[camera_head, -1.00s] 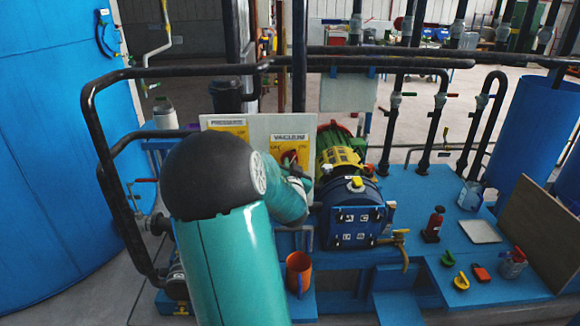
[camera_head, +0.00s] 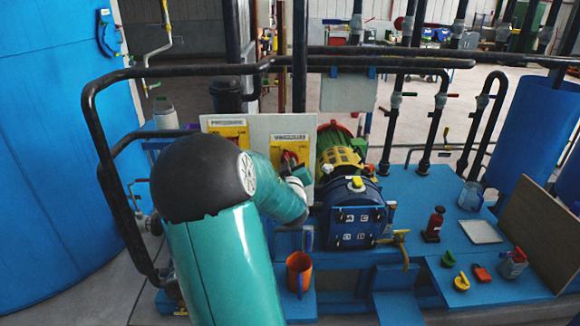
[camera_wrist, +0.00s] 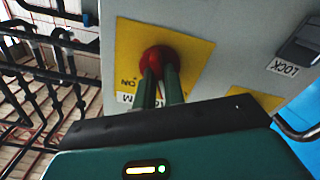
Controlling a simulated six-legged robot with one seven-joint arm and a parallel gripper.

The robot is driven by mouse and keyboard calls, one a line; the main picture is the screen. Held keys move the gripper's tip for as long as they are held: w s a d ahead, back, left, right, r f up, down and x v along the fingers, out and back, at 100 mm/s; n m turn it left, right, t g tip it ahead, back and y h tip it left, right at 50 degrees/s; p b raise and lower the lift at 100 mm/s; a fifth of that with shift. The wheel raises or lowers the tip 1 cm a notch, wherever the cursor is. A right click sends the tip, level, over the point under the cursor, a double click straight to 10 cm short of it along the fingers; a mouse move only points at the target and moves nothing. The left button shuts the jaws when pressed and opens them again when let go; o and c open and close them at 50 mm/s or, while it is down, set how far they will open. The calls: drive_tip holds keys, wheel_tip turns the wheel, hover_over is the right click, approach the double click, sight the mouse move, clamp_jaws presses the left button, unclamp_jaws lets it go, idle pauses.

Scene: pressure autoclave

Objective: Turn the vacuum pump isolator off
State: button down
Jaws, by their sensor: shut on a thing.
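The vacuum pump isolator is a red knob (camera_wrist: 157,60) on a yellow plate (camera_wrist: 200,62), fixed to a pale upright panel. In the wrist view the two green fingers of my gripper (camera_wrist: 160,82) are shut on the red knob. An ON mark shows on the plate beside the fingers. The view is tilted, and the fingers hide part of the knob, so its exact setting is hard to tell. In the head view the yellow plate (camera_head: 276,148) sits under a VACUUM label, with the red knob (camera_head: 289,157) partly hidden by my gripper.
A second yellow plate under a PRESSURE label (camera_head: 227,123) is left of the isolator. The blue pump (camera_head: 357,215) stands close on the right. Black pipes (camera_head: 180,70) cross above and left of my arm. An orange mug (camera_head: 299,272) stands below.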

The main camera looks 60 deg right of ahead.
drive_tip(key=shift+n, duration=1.7)
drive_tip(key=c, duration=1.5)
unclamp_jaws()
drive_tip(key=shift+a, duration=0.1)
drive_tip(key=v, duration=1.3)
drive_tip(key=shift+s+a, duration=0.15)
drive_tip(key=shift+a, duration=0.15)
